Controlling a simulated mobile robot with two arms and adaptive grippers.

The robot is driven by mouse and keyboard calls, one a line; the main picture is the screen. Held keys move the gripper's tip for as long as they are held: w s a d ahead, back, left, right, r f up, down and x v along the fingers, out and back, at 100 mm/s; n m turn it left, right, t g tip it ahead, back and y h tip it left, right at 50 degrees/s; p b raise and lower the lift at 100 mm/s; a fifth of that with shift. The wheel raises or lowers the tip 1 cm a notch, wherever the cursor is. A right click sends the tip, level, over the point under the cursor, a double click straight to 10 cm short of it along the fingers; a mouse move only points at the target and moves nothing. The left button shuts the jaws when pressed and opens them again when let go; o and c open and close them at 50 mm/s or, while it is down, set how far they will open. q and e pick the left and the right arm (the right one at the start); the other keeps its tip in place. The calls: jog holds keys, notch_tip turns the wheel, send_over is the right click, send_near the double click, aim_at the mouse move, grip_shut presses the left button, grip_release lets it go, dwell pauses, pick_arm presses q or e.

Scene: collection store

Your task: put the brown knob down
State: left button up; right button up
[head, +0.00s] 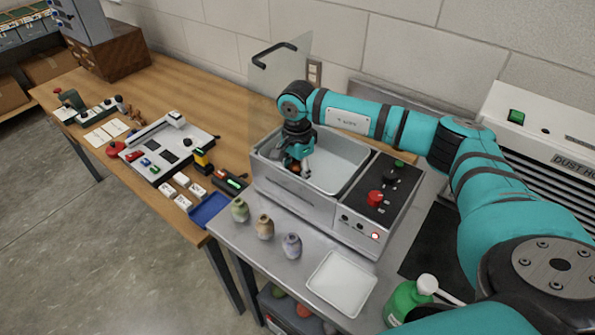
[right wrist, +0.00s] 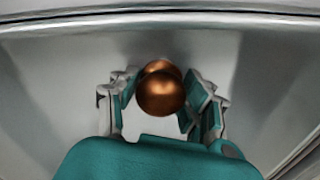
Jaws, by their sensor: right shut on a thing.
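The brown knob (right wrist: 161,93) is a shiny copper-brown rounded piece, held between the fingers of my right gripper (right wrist: 163,104) in the right wrist view. In the head view my right gripper (head: 297,166) points down inside the metal basin (head: 345,165) of the bench machine, near its left end. The knob (head: 291,163) shows there only as a small brown patch, partly hidden by the fingers. I cannot tell whether it touches the basin floor. My left gripper is not in view.
A clear lid with a black handle (head: 275,54) stands open behind the basin. The control panel (head: 369,213) is at its right. Small green (head: 239,210), tan (head: 265,227) and purple (head: 292,245) vases and a white tray (head: 340,284) stand in front. A green bottle (head: 402,302) is at the right.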

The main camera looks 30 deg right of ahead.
aim_at(297, 167)
jog(key=shift+f, duration=0.1)
jog(key=o, duration=1.3)
jog(key=shift+r, duration=0.3)
notch_tip(297, 167, up, 11)
jog(key=shift+f+b, duration=0.2)
jog(key=shift+b, duration=1.05)
jog(key=shift+r, duration=0.6)
jog(key=shift+a+f, duration=0.1)
